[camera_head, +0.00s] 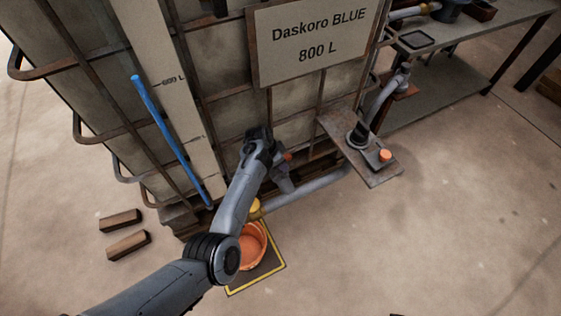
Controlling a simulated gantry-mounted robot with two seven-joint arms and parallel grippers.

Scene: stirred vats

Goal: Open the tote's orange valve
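The tote (228,112) is a caged tank with a sign reading "Daskoro BLUE 800 L". A small orange-red part (288,156) shows low on its front, beside my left gripper; it may be the orange valve's handle, mostly hidden by my wrist. My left gripper (285,184) points down at the tote's lower front, above a grey pipe (310,189). I cannot tell whether its fingers are open or touching the valve. My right gripper is out of view.
An orange bucket (249,254) stands on a yellow-edged mat (268,271) below my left arm. A bracket plate (345,139) with an orange knob (385,155) juts out at right. A bench (450,62) stands behind. Wooden blocks (128,245) lie at left. Right floor is clear.

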